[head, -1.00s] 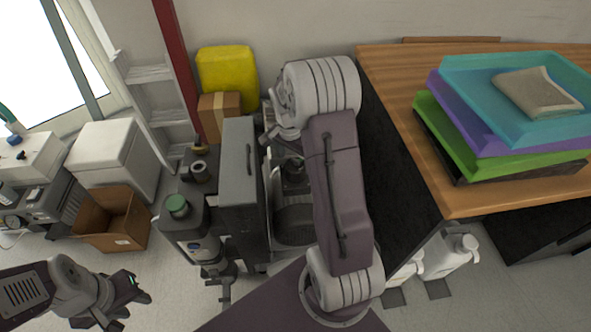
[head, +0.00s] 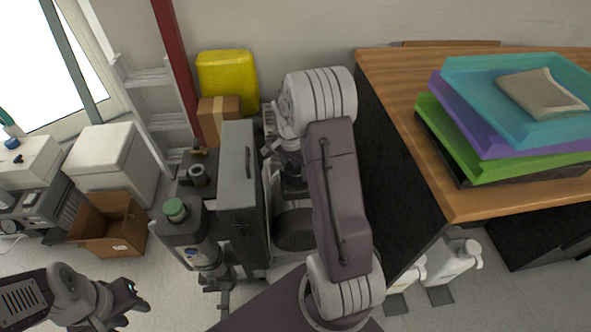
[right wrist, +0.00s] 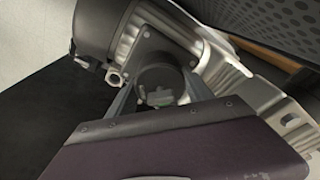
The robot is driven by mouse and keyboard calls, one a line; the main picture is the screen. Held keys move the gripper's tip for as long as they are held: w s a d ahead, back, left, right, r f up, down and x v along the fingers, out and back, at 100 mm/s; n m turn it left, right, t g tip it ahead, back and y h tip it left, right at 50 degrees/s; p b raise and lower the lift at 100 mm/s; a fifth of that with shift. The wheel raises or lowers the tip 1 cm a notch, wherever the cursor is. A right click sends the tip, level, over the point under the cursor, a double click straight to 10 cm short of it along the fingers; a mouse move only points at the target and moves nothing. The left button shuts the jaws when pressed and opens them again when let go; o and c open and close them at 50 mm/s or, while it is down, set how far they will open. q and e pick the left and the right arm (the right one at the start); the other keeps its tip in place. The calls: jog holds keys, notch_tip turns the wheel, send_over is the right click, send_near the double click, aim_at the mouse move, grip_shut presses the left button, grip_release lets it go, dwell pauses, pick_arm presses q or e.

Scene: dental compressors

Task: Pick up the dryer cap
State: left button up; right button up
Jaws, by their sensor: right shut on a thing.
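In the right wrist view a dark round cap (right wrist: 160,84) sits between the two fingers of my right gripper (right wrist: 163,98), which is shut on it. It looks like the dryer cap. A dark square block and silver ribbed metal lie right behind it, and I cannot tell whether the cap touches them. In the head view my right gripper (head: 268,150) is small and partly hidden by its wrist, above the compressor gear behind the grey cabinet; the cap cannot be made out there. My left gripper (head: 138,297) is open and empty at the lower left, above the floor.
A tall grey cabinet (head: 238,170) and a dark unit with a green cap (head: 175,209) stand left of my right arm. A cardboard box (head: 108,224) lies left. A wooden table (head: 400,110) with stacked trays (head: 510,110) is at right. White jugs (head: 450,260) stand below it.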

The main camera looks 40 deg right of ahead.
notch_tip(320, 180, up, 4)
jog(key=shift+w+f+p, duration=0.1)
jog(key=shift+f+p, duration=0.15)
jog(key=shift+p, duration=0.45)
jog(key=s+d+r+p, duration=0.3)
jog(key=s+d+r, duration=0.2)
jog(key=s, duration=0.5)
jog(key=shift+d+r, duration=0.35)
jog(key=shift+r, duration=0.6)
